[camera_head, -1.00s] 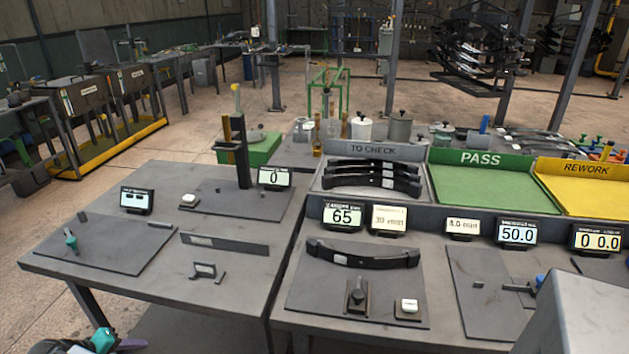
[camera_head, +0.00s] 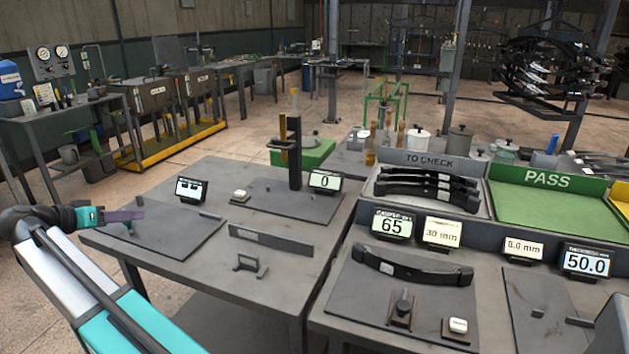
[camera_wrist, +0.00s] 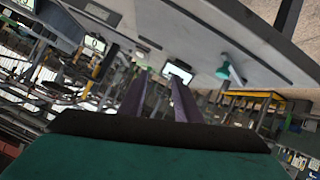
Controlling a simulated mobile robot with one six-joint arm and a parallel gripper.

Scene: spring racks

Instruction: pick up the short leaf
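A short, flat grey bar (camera_head: 270,240) that may be the short leaf lies on the left table in the head view, behind a small bracket (camera_head: 250,264). A longer, curved black leaf (camera_head: 412,267) rests on the right table's plate, and several similar leaves (camera_head: 428,189) lie in the TO CHECK tray (camera_head: 475,206). My gripper (camera_head: 141,215) is over the left table's far-left edge, well apart from all of these. In the wrist view its two purple fingers (camera_wrist: 160,80) stand apart with nothing visibly held between them.
Small displays (camera_head: 192,189) and a dark upright post (camera_head: 295,150) stand on the left table. A teal knob (camera_wrist: 225,72) shows near my fingers in the wrist view. The green PASS tray (camera_head: 545,210) is empty. The left table's front is mostly clear.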

